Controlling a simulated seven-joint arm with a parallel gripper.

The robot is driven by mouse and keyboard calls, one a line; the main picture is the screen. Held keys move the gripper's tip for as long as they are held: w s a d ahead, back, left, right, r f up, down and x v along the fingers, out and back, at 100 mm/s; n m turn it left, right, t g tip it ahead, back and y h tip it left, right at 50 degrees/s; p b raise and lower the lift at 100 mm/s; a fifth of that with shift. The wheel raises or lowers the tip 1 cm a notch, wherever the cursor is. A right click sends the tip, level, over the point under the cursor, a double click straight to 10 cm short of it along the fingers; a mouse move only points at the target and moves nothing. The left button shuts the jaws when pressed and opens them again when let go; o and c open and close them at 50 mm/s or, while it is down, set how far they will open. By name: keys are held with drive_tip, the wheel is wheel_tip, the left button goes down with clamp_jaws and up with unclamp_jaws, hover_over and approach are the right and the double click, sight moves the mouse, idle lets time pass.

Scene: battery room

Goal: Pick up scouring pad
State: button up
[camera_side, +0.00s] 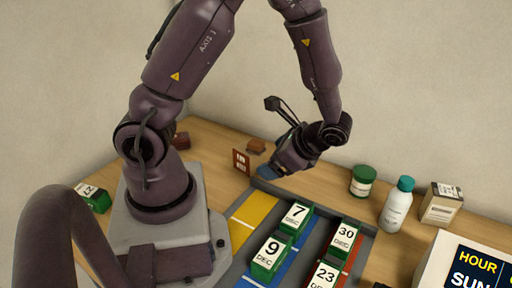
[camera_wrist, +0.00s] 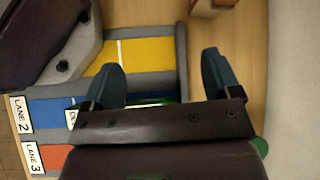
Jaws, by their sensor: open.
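I cannot pick out anything that is clearly a scouring pad in either view. My gripper (camera_side: 269,172) hangs over the back edge of the lane board, its blue fingers pointing down. In the wrist view the two fingers of my gripper (camera_wrist: 162,76) are wide apart, with nothing between them. Below them show the grey edge of the board and part of something green, mostly hidden by the gripper body.
Green blocks with date cards, such as 7 DEC (camera_side: 296,215) and 30 DEC (camera_side: 344,237), stand on the lane board (camera_side: 242,236). A green-lidded jar (camera_side: 363,181), a white bottle (camera_side: 397,206) and a box (camera_side: 441,204) stand right. Small brown blocks (camera_side: 256,146) lie behind.

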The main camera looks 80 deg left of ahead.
drive_tip(key=a+f+m+y, duration=0.3)
drive_tip(key=m+y, duration=0.3)
approach(255, 143)
drive_tip(key=x, duration=0.4)
drive_tip(key=shift+s+a+f, duration=0.1)
drive_tip(key=shift+s, duration=0.05)
drive_tip(key=shift+t, duration=0.3)
drive_tip(key=shift+x, duration=2.95)
drive_tip(key=shift+h, duration=0.3)
drive_tip(key=c, duration=1.3)
drive_tip(key=shift+o, duration=0.2)
